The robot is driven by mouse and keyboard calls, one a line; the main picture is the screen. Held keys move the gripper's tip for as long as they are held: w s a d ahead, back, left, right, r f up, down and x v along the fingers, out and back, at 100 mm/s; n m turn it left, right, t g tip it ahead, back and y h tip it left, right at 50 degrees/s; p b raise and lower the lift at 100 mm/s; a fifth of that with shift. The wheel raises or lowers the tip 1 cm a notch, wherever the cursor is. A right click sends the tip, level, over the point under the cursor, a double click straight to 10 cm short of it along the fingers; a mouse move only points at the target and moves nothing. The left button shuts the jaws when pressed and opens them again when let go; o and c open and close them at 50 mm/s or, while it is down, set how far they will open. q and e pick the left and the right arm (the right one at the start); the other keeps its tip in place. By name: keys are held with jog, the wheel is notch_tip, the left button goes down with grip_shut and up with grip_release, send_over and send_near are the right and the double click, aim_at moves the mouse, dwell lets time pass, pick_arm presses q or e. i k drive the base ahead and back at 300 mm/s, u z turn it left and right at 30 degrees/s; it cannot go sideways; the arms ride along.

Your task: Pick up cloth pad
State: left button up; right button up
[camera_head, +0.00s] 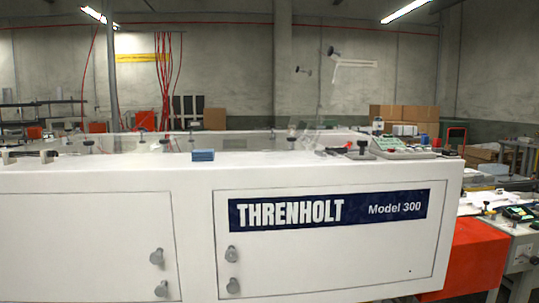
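A small blue pad (203,155), which looks like the cloth pad, lies on the front edge of the white machine's top (300,161), left of centre in the head view. It is small in the picture, so its weave and folds cannot be made out. Neither of my grippers shows in the view, and nothing touches the pad from above.
The white machine's front, with a THRENHOLT label (330,209) and grey knobs (231,254), fills the lower view. Black clamps stand along its top. A green-and-white device (400,147) sits at the right. Cardboard boxes (405,115) stand behind. The top around the pad is clear.

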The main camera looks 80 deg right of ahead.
aim_at(203, 155)
jog(key=z, duration=1.7)
jog(key=i, duration=0.1)
jog(key=z, duration=0.1)
